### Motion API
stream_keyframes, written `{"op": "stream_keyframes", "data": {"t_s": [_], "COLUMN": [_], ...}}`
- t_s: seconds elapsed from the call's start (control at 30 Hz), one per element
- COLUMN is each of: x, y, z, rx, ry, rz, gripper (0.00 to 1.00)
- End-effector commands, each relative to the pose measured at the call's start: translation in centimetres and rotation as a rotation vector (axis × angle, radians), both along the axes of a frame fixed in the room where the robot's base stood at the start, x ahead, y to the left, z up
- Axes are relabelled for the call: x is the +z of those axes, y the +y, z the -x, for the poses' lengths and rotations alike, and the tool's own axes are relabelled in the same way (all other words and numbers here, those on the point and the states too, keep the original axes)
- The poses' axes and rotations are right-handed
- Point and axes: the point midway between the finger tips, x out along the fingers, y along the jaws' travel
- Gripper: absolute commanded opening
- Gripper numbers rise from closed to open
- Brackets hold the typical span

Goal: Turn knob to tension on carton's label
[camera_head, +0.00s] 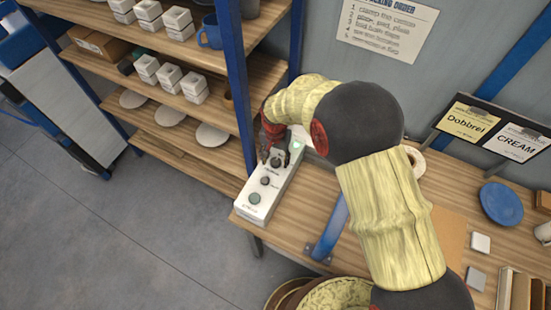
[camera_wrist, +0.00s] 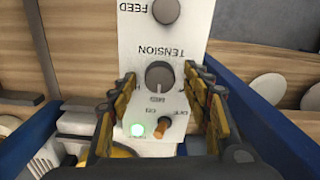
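The white control box (camera_head: 257,205) stands on the table. In the wrist view its panel (camera_wrist: 200,32) carries a grey knob (camera_wrist: 159,75) marked TENSION, with MED printed beside it. The way the knob points is hard to read. My gripper (camera_wrist: 159,84) is open, one finger on each side of this knob, with gaps visible between fingers and knob. In the head view my gripper (camera_head: 275,152) hides part of the box. A brown carton (camera_head: 99,43) sits on the upper left shelf; its label is too small to read.
A second knob (camera_wrist: 165,11) marked FEED is on the same panel. A blue shelf post (camera_head: 236,90) stands close beside my gripper. A blue plate (camera_head: 501,203) lies at right.

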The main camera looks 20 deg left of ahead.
Motion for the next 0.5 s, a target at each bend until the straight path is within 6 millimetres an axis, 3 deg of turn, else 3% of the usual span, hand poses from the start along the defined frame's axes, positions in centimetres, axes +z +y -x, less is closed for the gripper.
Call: {"op": "stream_keyframes", "data": {"t_s": [0.5], "x": [0.03], "y": [0.00], "z": [0.00], "rx": [0.000], "ry": [0.000], "rz": [0.000], "gripper": [0.18]}}
